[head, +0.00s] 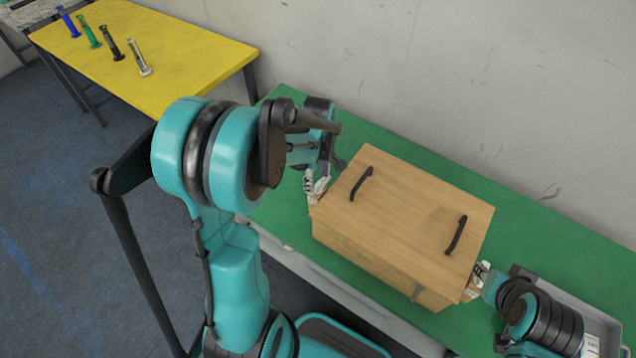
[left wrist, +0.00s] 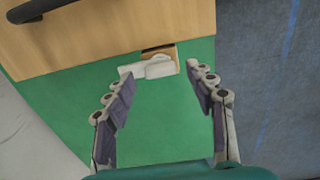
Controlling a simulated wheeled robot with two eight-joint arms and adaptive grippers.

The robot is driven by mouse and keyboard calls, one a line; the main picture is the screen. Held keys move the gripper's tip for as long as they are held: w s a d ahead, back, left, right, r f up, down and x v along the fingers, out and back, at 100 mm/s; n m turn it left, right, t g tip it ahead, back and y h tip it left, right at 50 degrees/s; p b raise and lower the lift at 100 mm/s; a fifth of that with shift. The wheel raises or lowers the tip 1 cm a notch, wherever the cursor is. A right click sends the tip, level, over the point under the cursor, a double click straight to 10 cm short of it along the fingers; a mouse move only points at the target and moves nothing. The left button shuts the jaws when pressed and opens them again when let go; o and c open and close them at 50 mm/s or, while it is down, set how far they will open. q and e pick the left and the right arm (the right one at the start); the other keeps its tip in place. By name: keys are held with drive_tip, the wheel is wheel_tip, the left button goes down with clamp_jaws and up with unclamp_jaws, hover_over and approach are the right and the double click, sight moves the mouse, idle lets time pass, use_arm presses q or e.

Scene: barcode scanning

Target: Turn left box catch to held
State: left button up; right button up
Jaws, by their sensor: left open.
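A wooden box (head: 400,220) with two black lid handles stands on the green table. Its left catch shows in the left wrist view as a white lever (left wrist: 152,68) beside a small wooden block (left wrist: 160,50) on the box's side. My left gripper (head: 316,186) is at the box's left end; in the left wrist view its two fingers (left wrist: 162,88) are spread, with the catch just beyond and between the tips. Nothing is held. My right gripper (head: 480,272) is at the box's right end, its fingers small and partly hidden, so its opening cannot be told.
The green table (head: 560,240) runs behind the box along a grey wall. A grey tray (head: 600,325) lies at the right, partly behind my right arm. A yellow table (head: 190,45) at upper left bears several coloured handheld items.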

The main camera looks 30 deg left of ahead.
use_arm(q)
drive_tip(key=shift+f, duration=0.7)
drive_tip(key=c, duration=1.2)
drive_tip(key=shift+o, duration=0.2)
